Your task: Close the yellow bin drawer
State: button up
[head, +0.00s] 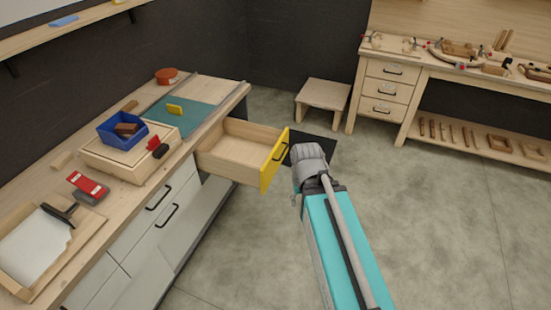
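The yellow-fronted drawer (274,160) is pulled out of the workbench on the left. Its pale wooden box is open, and the inside looks empty. A dark handle (281,151) is on its yellow front. My arm (335,230), teal with a grey joint at its far end, reaches in from the bottom right. The grey end is just right of the yellow front. I cannot tell whether it touches the drawer. My gripper's fingers do not show.
The workbench top (208,148) holds a blue bin (112,134), a wooden box, a red-handled tool (88,184) and a tray (40,240). Behind are a wooden stool (323,94) and a second bench (430,73). The floor to the right is clear.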

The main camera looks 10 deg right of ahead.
aim_at(243, 153)
jog(key=z, duration=0.1)
jog(key=i, duration=1)
jog(key=u, duration=0.1)
